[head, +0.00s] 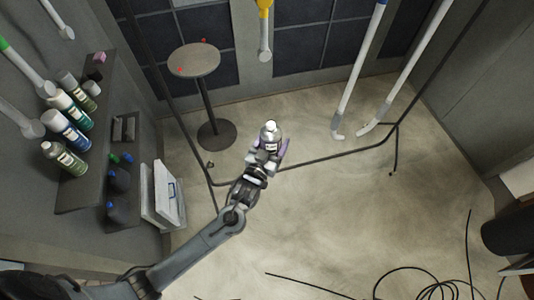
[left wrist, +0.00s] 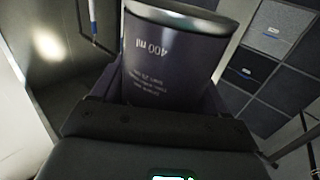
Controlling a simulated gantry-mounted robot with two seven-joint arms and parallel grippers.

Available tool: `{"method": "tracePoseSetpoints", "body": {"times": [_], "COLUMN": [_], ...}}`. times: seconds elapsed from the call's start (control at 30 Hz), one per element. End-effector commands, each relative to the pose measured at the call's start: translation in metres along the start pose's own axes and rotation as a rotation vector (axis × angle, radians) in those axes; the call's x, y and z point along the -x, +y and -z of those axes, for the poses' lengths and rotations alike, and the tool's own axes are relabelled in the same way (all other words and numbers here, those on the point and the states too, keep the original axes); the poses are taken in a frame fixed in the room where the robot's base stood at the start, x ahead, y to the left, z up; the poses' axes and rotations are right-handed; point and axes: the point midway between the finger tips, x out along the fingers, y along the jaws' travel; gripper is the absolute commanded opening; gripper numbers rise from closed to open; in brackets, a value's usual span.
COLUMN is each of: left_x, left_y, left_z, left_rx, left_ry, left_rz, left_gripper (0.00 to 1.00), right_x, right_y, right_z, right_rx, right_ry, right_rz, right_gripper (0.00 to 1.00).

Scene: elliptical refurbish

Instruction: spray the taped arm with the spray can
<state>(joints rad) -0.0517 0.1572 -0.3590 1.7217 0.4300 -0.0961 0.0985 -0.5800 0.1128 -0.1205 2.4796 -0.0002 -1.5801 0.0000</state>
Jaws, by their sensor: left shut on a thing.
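My left gripper (head: 268,158) reaches up from the lower left in the head view and is shut on a spray can (head: 270,134). The can has a grey body and a pale top. In the left wrist view the can (left wrist: 172,58) looks dark purple-grey, with an upside-down "400 ml" print. Several pale arms hang in the head view: one with a yellow upper part (head: 265,28), a long white one with a blue band (head: 358,72), a plain white one (head: 408,78), and one with a green band (head: 25,66) at left. I cannot tell which is the taped arm. My right gripper is not in view.
A shelf at left holds several spray cans (head: 66,158) and dark bottles. A round stool-like table (head: 194,61) stands at the back left. A dark rail frame (head: 335,158) crosses behind my gripper. Black cable (head: 435,290) lies coiled at lower right.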

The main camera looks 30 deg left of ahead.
Motion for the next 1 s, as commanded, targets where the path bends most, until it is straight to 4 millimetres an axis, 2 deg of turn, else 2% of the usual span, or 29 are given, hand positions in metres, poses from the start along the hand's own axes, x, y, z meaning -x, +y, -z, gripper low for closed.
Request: {"method": "tracePoseSetpoints", "body": {"times": [0.17,0.6,1.0], "left_x": [-0.015,-0.054,-0.064], "left_y": [-0.001,-0.021,-0.026], "left_z": [0.012,0.013,0.014], "left_rx": [-0.001,-0.002,0.001], "left_ry": [0.005,0.005,0.003], "left_rz": [0.001,0.001,0.000], "left_gripper": [0.37,0.37,0.37], "right_x": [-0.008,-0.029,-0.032], "right_y": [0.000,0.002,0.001], "right_z": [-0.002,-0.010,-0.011], "right_rx": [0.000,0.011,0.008], "right_ry": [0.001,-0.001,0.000], "right_rz": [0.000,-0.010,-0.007], "right_gripper": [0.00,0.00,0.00]}}
